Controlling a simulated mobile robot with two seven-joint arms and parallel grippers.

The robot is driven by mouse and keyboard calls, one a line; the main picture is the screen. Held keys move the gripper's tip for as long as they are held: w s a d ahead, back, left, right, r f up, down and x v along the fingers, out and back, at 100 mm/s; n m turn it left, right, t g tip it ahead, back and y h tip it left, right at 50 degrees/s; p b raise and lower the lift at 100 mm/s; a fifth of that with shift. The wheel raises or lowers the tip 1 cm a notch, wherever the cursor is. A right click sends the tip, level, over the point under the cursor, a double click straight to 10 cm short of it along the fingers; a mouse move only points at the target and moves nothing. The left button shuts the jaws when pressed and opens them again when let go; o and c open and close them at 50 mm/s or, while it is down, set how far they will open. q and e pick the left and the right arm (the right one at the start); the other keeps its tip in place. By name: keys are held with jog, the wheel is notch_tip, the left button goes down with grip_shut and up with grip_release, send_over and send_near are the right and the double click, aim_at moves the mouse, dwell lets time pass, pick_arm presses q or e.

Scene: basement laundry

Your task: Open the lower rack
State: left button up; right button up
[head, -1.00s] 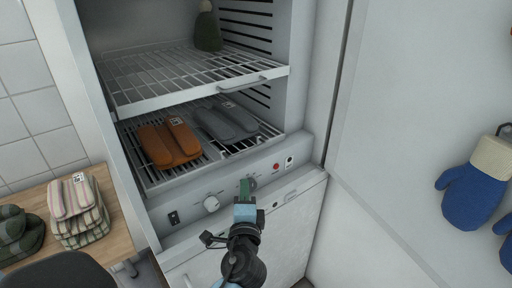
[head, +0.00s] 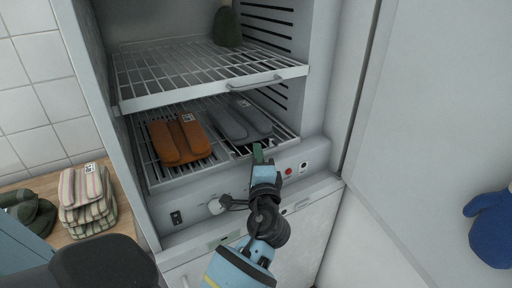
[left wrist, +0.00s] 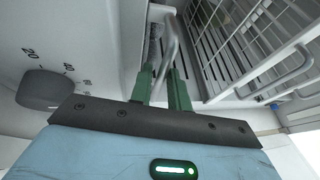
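The lower rack (head: 158,180) is a wire shelf in the grey cabinet, under the upper rack. Orange mittens or insoles (head: 178,140) and a grey pair (head: 238,122) lie on it. It looks pushed in, its front edge near the cabinet front. My left gripper (head: 257,153) is at the rack's front edge, right of its middle. In the left wrist view, a bent metal handle (left wrist: 172,45) shows at and between the two green fingers (left wrist: 162,85). The fingers are a little apart; whether they press on the handle is unclear. My right gripper is out of view.
The upper rack (head: 135,104) is directly above, with a dark green item (head: 227,28) at the back. A control panel with a knob (head: 217,206) lies below. A wooden table with striped folded items (head: 86,200) stands left; a white panel with a blue mitten (head: 492,228) is right.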

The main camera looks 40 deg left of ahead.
pick_arm(q)
jog(key=shift+x, duration=1.4)
jog(key=shift+c, duration=0.4)
grip_shut()
